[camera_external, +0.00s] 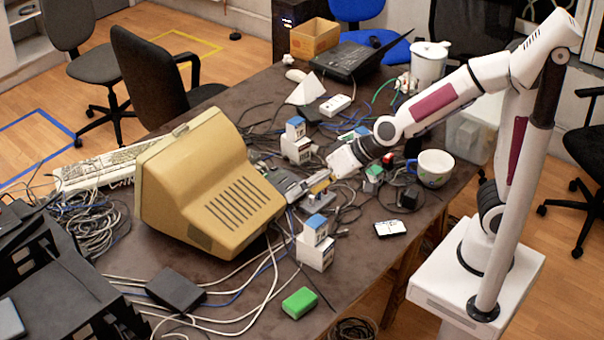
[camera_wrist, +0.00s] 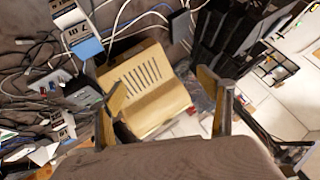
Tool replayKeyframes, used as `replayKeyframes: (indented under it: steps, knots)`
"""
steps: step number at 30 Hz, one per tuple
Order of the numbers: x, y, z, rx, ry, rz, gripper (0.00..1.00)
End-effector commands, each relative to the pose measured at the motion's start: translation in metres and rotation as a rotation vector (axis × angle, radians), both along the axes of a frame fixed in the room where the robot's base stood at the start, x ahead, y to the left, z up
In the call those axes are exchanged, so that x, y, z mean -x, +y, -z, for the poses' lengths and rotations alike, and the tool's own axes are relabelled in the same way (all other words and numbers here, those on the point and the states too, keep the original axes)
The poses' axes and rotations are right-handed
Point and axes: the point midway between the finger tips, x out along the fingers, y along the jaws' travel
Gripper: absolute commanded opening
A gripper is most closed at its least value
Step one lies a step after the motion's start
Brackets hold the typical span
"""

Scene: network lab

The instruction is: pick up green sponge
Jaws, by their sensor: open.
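The green sponge (camera_external: 299,303) lies flat near the front edge of the dark table, in front of the beige monitor, in the external view. I do not see it in the wrist view. My gripper (camera_external: 292,187) is over the middle of the table, to the right of the monitor, above and behind the sponge and well apart from it. In the wrist view my gripper (camera_wrist: 165,90) shows two spread fingers with nothing between them but the monitor beyond. It is open and empty.
The beige monitor (camera_external: 205,185) stands left of my gripper. White and blue boxes (camera_external: 315,243) stand between my gripper and the sponge. Pale cables (camera_external: 235,285) run beside the sponge. A black box (camera_external: 176,289) lies to its left. A mug (camera_external: 434,167) stands at right.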

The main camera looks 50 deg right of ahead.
Motion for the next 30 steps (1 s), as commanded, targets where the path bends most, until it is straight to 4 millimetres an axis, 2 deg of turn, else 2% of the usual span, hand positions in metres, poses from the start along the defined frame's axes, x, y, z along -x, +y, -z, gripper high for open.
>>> replayKeyframes:
  steps: [3,15,21,30]
  knots:
    - [-0.006,0.024,0.016,-0.012,-0.001,0.016,0.78]
    - [-0.013,0.085,0.077,-0.006,-0.025,0.107,0.78]
    - [-0.008,0.106,0.112,0.026,-0.05,0.157,0.78]
    - [0.01,0.123,0.165,0.105,-0.113,0.231,0.78]
